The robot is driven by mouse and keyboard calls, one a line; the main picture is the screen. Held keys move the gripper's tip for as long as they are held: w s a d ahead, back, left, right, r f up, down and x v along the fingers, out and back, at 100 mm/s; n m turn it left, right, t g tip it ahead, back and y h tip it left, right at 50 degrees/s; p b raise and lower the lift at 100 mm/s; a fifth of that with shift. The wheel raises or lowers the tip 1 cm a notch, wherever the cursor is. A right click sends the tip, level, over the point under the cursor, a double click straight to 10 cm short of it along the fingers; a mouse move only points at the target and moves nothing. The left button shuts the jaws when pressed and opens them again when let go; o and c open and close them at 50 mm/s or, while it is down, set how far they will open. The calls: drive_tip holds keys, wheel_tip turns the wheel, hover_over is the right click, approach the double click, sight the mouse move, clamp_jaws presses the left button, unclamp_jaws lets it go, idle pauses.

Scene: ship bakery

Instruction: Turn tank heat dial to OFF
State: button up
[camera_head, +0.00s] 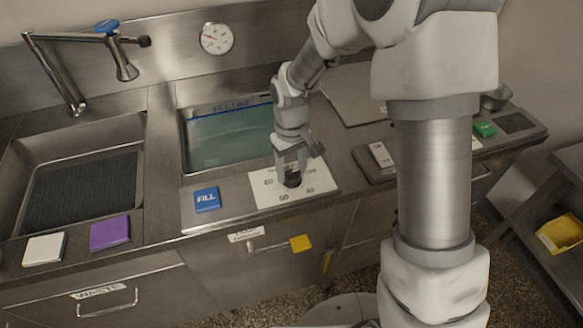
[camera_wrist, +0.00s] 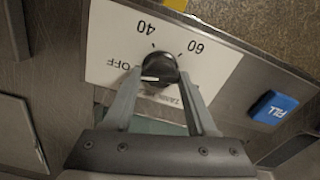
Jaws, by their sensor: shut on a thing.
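The tank heat dial is a black round knob on a white label plate (camera_head: 318,186) on the counter front. In the wrist view the dial (camera_wrist: 160,68) sits between my two fingers. The plate (camera_wrist: 106,38) there shows OFF to the left of the knob, 40 above it and 60 at its upper right, with the lettering turned. A pale mark on the knob lies at its lower left; its exact pointing is hard to tell. My gripper (camera_head: 291,174) reaches down from above and is shut on the dial. The fingers (camera_wrist: 160,76) hide the knob's sides.
A blue FILL button (camera_head: 207,198) sits left of the plate; it also shows in the wrist view (camera_wrist: 273,107). The water tank (camera_head: 215,142) lies behind. A purple block (camera_head: 110,233) and a white block (camera_head: 44,248) are further left. A yellow tag (camera_head: 300,243) is on the front below.

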sight(291, 171)
drive_tip(key=shift+w+r, duration=0.1)
idle(0.4)
drive_tip(key=o, duration=1.4)
drive_tip(key=shift+c, duration=0.2)
wheel_tip(291, 171, up, 17)
drive_tip(key=p, duration=0.1)
drive_tip(key=shift+r, duration=0.2)
drive_tip(key=s+d+r+m+t, duration=0.2)
drive_tip(key=s+d, duration=0.4)
drive_tip(key=s, duration=0.3)
drive_tip(key=s+d+r+m+t, duration=0.3)
drive_tip(key=s+d+r+m, duration=0.1)
drive_tip(key=s, duration=0.6)
drive_tip(key=d+r, duration=0.1)
drive_tip(key=d, duration=0.1)
drive_tip(key=shift+s+d+t, duration=0.15)
drive_tip(key=shift+d+t, duration=0.15)
drive_tip(key=shift+d, duration=0.05)
